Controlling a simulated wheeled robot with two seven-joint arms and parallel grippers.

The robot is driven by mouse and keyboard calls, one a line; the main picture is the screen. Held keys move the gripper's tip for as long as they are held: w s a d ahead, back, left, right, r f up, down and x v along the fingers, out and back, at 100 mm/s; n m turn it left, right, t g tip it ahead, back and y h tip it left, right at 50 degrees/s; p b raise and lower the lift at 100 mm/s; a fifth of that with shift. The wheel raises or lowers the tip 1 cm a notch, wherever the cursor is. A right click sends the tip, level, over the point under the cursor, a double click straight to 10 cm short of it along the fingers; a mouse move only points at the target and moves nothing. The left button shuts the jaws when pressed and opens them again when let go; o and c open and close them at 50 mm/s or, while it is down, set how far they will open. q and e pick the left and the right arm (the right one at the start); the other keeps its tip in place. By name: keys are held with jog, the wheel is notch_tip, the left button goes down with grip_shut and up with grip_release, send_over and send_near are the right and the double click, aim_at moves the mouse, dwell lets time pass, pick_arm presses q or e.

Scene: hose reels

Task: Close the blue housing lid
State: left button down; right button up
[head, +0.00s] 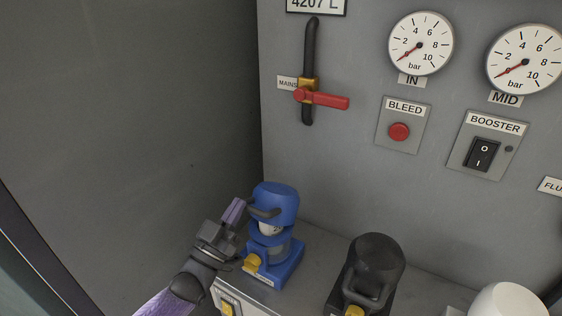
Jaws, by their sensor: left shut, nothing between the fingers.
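The blue housing (284,268) stands on a grey ledge at the lower middle of the head view. Its blue lid (275,196) is at the top, with a dark handle (266,212) on its front side. A pale rounded part (270,229) shows in the gap below the lid, so the lid looks raised from the body. A yellow latch (252,262) sits low on the housing's front. My left gripper (236,210) is shut and empty, just left of the lid near the handle. I cannot tell whether it touches. My right gripper is out of view.
A black housing (376,252) stands right of the blue one, and a white rounded top (507,301) is further right. The grey panel behind carries a red-handled valve (322,98), gauges and switches. A dark wall (130,100) fills the left side.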

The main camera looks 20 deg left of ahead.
pick_arm(q)
notch_tip(320, 180, down, 7)
jog(key=s+b, duration=0.3)
jog(key=shift+a, duration=0.15)
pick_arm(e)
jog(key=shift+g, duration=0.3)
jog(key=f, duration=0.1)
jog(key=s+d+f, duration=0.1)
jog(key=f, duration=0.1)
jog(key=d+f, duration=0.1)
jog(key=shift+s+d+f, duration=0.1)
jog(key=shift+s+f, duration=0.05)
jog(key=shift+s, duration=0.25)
pick_arm(q)
jog(key=shift+f, duration=0.15)
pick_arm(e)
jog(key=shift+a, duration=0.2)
